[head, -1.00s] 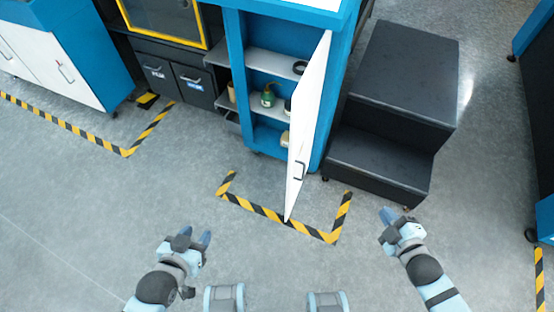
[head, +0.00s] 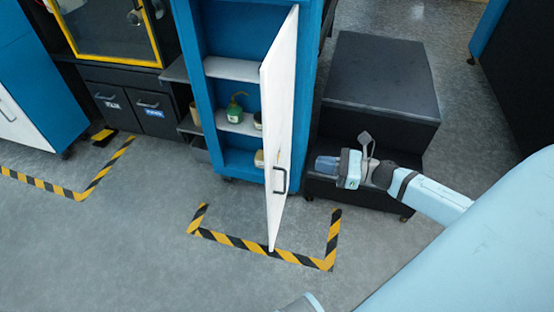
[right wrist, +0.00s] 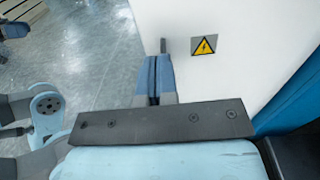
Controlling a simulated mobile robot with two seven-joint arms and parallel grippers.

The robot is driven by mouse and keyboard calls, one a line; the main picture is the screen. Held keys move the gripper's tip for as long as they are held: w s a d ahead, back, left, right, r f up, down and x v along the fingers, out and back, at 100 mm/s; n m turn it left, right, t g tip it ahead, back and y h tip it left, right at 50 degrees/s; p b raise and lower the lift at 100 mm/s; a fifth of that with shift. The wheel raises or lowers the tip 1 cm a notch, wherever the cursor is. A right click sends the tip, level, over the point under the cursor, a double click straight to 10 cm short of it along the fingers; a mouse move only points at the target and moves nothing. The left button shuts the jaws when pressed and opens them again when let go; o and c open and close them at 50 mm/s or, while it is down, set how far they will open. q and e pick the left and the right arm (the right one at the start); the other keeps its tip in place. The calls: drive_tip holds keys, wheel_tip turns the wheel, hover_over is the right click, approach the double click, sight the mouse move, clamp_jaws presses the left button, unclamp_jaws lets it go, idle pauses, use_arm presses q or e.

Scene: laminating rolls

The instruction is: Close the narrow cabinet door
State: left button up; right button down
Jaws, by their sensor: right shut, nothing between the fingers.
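The narrow blue cabinet (head: 308,80) stands in the middle of the head view. Its white door (head: 280,110) is open, swung out towards me and seen nearly edge-on. A dark handle (head: 281,180) sits low on the door's right-hand face. My right gripper (head: 322,165) is shut and empty, right of the door with a visible gap in the head view. In the right wrist view the shut fingers (right wrist: 152,78) point at the white door face (right wrist: 225,20), which bears a yellow warning sticker (right wrist: 204,46).
A black step unit (head: 385,85) stands right of the cabinet, behind my right gripper. Shelves inside hold a green bottle (head: 235,110) and other small items. Yellow-black floor tape (head: 225,240) outlines the cabinet's front; the floor left of it is clear.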

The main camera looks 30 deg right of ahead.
sight(273, 156)
drive_tip(key=x, duration=1)
drive_tip(key=shift+b, duration=0.4)
drive_tip(key=shift+w+a, duration=0.4)
use_arm(q)
drive_tip(key=shift+w+d+r+t+h, duration=0.15)
drive_tip(key=shift+w+d+r+t, duration=0.1)
drive_tip(key=shift+r, duration=0.15)
drive_tip(key=shift+w+d+r+t+h, duration=0.15)
drive_tip(key=shift+w+r, duration=0.05)
drive_tip(key=shift+r, duration=0.2)
use_arm(e)
drive_tip(key=shift+w+a, duration=0.1)
